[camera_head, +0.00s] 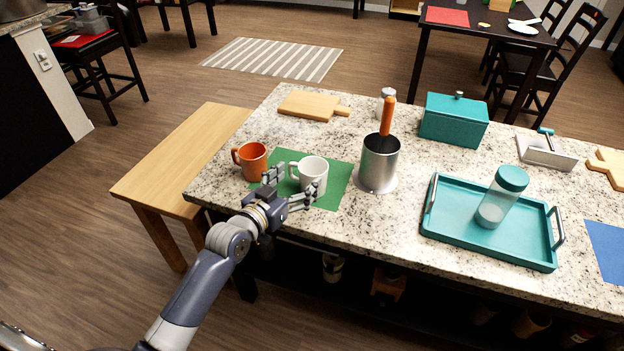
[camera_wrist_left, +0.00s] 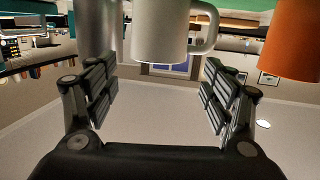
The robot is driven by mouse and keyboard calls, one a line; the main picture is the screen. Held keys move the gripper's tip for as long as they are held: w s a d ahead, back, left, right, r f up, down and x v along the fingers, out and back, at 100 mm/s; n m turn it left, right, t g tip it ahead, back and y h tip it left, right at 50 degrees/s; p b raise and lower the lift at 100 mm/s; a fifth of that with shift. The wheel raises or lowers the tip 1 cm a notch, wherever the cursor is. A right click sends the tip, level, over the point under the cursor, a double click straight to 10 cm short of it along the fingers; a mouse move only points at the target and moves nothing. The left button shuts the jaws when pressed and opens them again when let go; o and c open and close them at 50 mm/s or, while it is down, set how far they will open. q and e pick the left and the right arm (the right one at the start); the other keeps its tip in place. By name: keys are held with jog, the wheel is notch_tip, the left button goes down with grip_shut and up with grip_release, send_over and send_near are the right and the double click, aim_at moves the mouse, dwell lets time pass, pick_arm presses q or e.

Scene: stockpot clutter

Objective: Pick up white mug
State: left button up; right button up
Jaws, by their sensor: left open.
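The white mug (camera_head: 313,174) stands upright on a green mat (camera_head: 338,190) on the granite counter, its handle toward the left. My left gripper (camera_head: 294,184) is open at the near side of the mug, fingers spread and nothing held. In the left wrist view the white mug (camera_wrist_left: 160,32) appears at the top, between and beyond the open fingers (camera_wrist_left: 158,80), its handle toward the right. Whether a finger touches it I cannot tell. My right gripper is not in view.
An orange mug (camera_head: 252,160) stands close left of the white mug. A metal canister (camera_head: 379,165) with an orange-handled tool stands to the right. Farther right are a teal tray (camera_head: 455,244) with a bottle (camera_head: 500,198) and a teal box (camera_head: 452,121). A cutting board (camera_head: 308,106) lies behind.

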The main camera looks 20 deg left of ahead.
aim_at(320, 161)
pick_arm(q)
jog(key=shift+f+x, duration=0.2)
jog(key=shift+x, duration=3.75)
jog(key=shift+d, duration=0.15)
jog(key=c, duration=1)
